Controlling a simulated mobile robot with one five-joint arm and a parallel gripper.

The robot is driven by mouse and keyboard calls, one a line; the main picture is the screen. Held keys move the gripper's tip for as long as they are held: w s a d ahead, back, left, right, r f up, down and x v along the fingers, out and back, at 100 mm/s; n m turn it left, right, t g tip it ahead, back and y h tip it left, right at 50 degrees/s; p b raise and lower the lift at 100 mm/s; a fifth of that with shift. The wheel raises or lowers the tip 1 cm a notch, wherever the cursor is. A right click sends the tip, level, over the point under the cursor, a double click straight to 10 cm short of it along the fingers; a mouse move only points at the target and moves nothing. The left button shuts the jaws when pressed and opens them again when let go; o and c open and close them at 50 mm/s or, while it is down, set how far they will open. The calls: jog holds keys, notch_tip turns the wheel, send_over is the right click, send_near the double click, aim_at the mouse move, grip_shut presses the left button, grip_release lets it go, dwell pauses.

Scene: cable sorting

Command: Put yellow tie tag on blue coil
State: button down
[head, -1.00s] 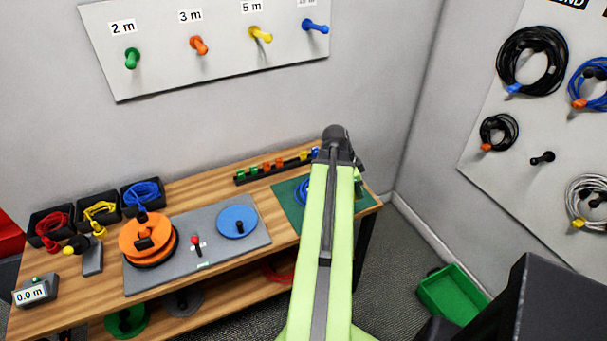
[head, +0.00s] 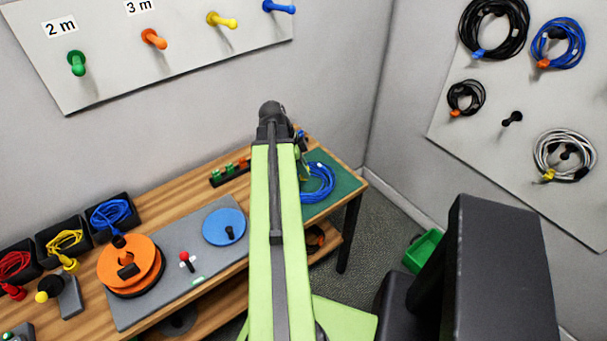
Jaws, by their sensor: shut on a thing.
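The blue coil (head: 318,184) lies on the green mat at the right end of the workbench. My arm hides its left part. My gripper (head: 303,166) is at the far end of my arm, just above and left of the visible coil. It is mostly hidden behind the arm and small in view. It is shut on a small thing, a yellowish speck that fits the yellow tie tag. I cannot tell whether the tag touches the coil.
A grey board (head: 188,293) holds an orange spool and a blue disc (head: 224,227). Bins of red, yellow and blue cable stand left. A green crate (head: 421,250) is on the floor.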

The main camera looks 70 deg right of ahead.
aim_at(301, 180)
jog(key=shift+a+f+m+y, duration=0.15)
jog(key=shift+a+m+y, duration=0.05)
jog(key=shift+m, duration=0.4)
jog(key=shift+a+f+m+y, duration=0.1)
jog(key=shift+a+m+y, duration=0.1)
jog(key=shift+m, duration=0.4)
notch_tip(301, 180, down, 6)
jog(key=b, duration=0.6)
jog(key=shift+d+f+b, duration=0.1)
jog(key=shift+f+b, duration=0.1)
jog(key=shift+b, duration=0.1)
jog(key=shift+f+b, duration=0.6)
dwell(0.9)
jog(key=c, duration=1.3)
grip_release()
